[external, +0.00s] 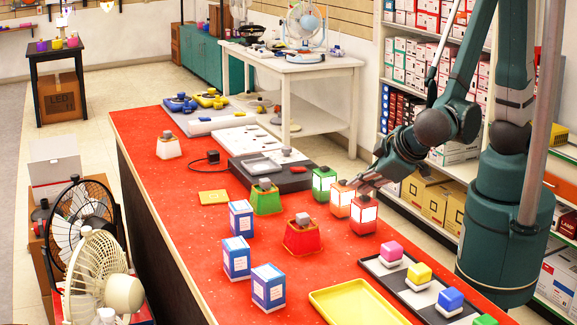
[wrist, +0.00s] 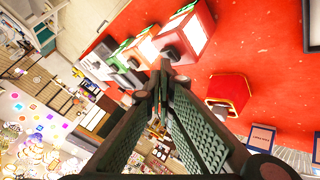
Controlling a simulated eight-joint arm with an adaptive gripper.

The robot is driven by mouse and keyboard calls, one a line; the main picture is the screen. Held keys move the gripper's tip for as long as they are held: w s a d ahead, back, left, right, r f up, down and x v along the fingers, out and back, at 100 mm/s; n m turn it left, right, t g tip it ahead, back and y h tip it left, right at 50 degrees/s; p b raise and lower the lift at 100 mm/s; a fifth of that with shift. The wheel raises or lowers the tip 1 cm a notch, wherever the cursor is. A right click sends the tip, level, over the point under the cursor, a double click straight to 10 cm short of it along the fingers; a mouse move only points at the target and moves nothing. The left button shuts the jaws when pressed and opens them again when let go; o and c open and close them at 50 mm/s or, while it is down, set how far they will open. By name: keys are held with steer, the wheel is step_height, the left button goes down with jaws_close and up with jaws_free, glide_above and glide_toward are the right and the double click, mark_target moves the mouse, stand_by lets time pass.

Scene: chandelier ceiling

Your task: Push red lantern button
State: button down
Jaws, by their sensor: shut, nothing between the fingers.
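The red lantern (external: 363,223) is a small red box with glowing white panels, standing on the red tabletop at the end of a row with an orange lantern (external: 337,209) and a green lantern (external: 323,195). It also shows in the wrist view (wrist: 201,18), with a dark knob on its near side. My gripper (external: 360,187) is shut and empty, just above the orange and red lanterns. In the wrist view its fingertips (wrist: 161,70) appear close to the dark knob; I cannot tell whether they touch. The red lantern's top is partly hidden by the gripper in the external view.
A red tapered box with a grey button (external: 302,243) and a green one (external: 266,203) stand nearby. Several blue boxes (external: 236,257), a yellow tray (external: 350,305) and a dark tray with coloured blocks (external: 372,268) are near the front. Free tabletop lies left of the lanterns.

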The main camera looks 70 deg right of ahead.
mark_target(360, 201)
steer(key=shift+r, duration=0.45)
step_height(360, 201, up, 6)
steer(key=p, duration=0.4)
stand_by(0.6)
steer(key=shift+d, duration=0.1)
